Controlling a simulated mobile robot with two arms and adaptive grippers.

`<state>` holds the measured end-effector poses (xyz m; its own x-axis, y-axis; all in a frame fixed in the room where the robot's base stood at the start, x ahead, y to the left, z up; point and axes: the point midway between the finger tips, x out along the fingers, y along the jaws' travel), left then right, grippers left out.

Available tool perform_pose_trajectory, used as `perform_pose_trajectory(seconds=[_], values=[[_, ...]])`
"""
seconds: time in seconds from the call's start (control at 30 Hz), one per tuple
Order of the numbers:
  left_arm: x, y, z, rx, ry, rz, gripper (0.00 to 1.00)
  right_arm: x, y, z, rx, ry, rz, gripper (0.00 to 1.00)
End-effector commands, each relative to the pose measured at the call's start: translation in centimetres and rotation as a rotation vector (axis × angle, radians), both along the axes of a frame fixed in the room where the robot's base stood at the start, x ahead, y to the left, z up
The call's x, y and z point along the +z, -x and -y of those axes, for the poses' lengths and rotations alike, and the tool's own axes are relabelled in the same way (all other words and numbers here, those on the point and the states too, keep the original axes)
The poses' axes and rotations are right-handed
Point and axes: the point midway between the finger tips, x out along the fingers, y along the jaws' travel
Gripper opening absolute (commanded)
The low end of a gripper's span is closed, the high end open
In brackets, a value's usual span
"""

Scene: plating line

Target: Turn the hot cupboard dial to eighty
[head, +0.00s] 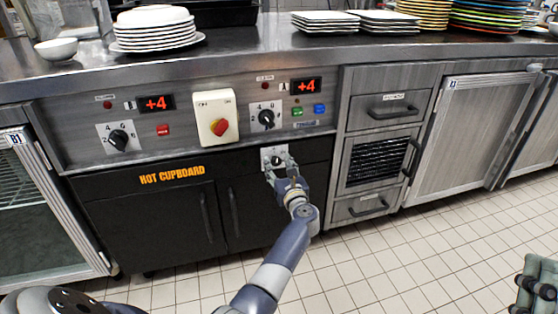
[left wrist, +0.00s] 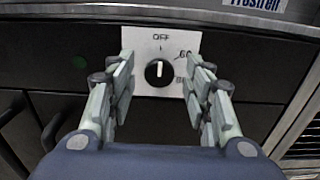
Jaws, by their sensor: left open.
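The hot cupboard dial (head: 277,160) is a black round knob on a white plate at the top of the black cupboard front. In the left wrist view, the dial (left wrist: 158,72) has its white pointer straight up at OFF. The plate's right side shows 60 and, lower, a mark partly hidden by a finger. My left gripper (head: 280,170) is open in front of the dial. In the left wrist view its fingers (left wrist: 160,85) stand on either side of the knob, with gaps to it. Part of my right gripper (head: 537,286) seems to show at the bottom right; its jaws are unclear.
The panel above has two other dials (head: 119,139) (head: 266,117), a red switch (head: 219,127) on a cream box, and +4 displays. Plate stacks (head: 158,32) stand on the steel counter (head: 245,48). Cupboard handles (head: 206,217) stick out below. The tiled floor (head: 440,255) in front is clear.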

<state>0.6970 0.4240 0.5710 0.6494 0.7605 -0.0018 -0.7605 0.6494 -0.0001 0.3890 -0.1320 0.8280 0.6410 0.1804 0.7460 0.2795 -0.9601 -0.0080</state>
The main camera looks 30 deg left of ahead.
Motion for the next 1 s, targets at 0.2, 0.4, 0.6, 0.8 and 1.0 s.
perform_pose_trajectory(seconds=[0.2, 0.4, 0.6, 0.8, 1.0], values=[[0.0, 0.0, -0.2, 0.0, 0.0, 0.0, 0.47, -0.2, -0.2, 0.0, -0.001, 0.005, -0.015, 0.29], [0.0, 0.0, -0.2, 0.0, -0.001, -0.001, 0.38, -0.2, -0.2, 0.0, -0.001, 0.004, -0.014, 0.29], [0.0, 0.0, -0.2, 0.0, -0.001, -0.001, 0.04, -0.2, -0.2, 0.0, -0.001, 0.004, -0.013, 0.29], [0.0, 0.0, -0.2, 0.0, -0.005, -0.005, 0.04, -0.1, -0.3, 0.0, -0.001, 0.005, -0.016, 0.29], [0.1, 0.0, -0.1, 0.0, -0.038, -0.046, 0.04, -1.3, -1.5, -0.2, -0.005, 0.031, -0.102, 0.29]])
